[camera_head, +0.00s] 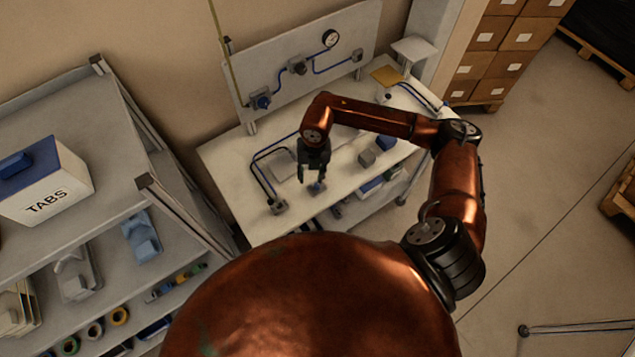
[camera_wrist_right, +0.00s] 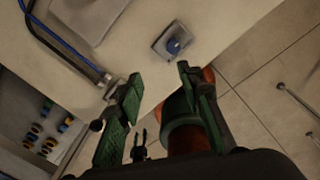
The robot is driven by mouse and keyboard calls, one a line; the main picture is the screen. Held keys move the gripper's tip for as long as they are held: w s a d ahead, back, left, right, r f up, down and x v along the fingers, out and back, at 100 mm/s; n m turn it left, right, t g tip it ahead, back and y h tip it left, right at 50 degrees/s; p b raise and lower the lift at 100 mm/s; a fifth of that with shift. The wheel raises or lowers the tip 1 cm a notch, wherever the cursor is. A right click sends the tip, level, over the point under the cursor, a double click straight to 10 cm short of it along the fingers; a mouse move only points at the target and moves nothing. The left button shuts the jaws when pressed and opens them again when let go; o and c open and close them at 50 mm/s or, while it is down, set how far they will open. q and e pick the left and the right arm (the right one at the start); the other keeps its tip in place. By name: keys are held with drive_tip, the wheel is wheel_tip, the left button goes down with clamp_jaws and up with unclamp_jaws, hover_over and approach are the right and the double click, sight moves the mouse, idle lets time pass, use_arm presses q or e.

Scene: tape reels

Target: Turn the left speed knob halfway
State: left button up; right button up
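I cannot tell whether this is the left speed knob. My right gripper (camera_head: 313,179) points down just above the knob. Its green fingers (camera_wrist_right: 159,73) are apart, with nothing between them, and no contact with the knob shows. My left gripper is not in view.
A grey fitting with hoses (camera_head: 278,207) stands left of the knob. Grey and blue blocks (camera_head: 367,158) lie to its right on the bench. A back panel (camera_head: 290,80) carries a gauge and valves. A shelf with a TABS box (camera_head: 45,190) stands at left.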

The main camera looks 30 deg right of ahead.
sight(317, 185)
drive_tip(key=shift+w+d+h, duration=0.1)
drive_tip(key=shift+d+h, duration=0.2)
drive_tip(key=shift+d, duration=0.75)
drive_tip(key=shift+d+f, duration=0.2)
drive_tip(key=shift+f, duration=0.15)
drive_tip(key=shift+f+p, duration=0.8)
drive_tip(key=shift+f, duration=2.7)
drive_tip(key=shift+a, duration=0.1)
clamp_jaws()
